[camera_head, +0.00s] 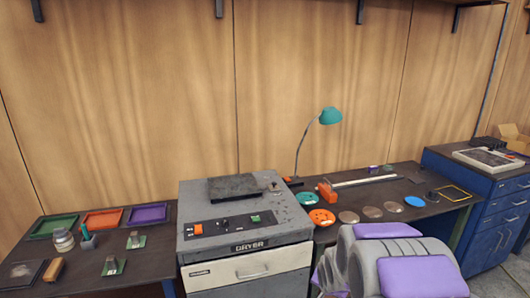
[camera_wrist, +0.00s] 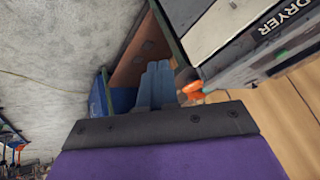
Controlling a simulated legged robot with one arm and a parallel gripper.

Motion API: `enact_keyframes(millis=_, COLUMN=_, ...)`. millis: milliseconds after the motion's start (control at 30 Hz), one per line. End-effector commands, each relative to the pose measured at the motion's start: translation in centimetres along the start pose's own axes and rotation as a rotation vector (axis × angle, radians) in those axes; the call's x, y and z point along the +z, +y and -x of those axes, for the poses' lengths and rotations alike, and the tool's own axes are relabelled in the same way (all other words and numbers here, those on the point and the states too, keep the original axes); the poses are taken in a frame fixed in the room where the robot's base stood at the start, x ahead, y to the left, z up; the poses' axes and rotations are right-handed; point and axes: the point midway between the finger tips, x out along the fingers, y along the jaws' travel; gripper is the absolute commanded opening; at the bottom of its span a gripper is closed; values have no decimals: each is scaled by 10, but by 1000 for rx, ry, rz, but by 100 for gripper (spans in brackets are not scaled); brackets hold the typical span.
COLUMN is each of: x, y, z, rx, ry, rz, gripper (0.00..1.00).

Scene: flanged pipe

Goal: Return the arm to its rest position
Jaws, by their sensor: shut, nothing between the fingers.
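My gripper (camera_wrist: 158,68) shows in the wrist view, its two grey-blue fingers together and empty. They point past the side of the dryer (camera_wrist: 262,45) and touch nothing that I can make out. In the head view my grey and purple arm is folded at the lower right, in front of the right part of the bench. The fingers cannot be made out in that view.
The dryer (camera_head: 245,240) stands between two dark bench sections. The left one holds green, red and purple trays (camera_head: 103,218) and small parts. The right one holds coloured discs (camera_head: 322,217) and a teal lamp (camera_head: 331,117). A blue drawer cabinet (camera_head: 488,228) stands far right.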

Motion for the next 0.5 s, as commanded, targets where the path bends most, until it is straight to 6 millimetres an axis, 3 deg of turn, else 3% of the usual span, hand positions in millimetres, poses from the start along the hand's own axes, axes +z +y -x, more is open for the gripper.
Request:
enact_keyframes(millis=33, x=5, y=4, z=19, rx=17, ry=-19, rz=24, gripper=0)
enact_keyframes(millis=267, x=53, y=34, z=96, rx=106, ry=-175, rz=147, gripper=0)
enact_keyframes(millis=500, x=116, y=66, z=175, rx=153, ry=-358, rz=280, gripper=0)
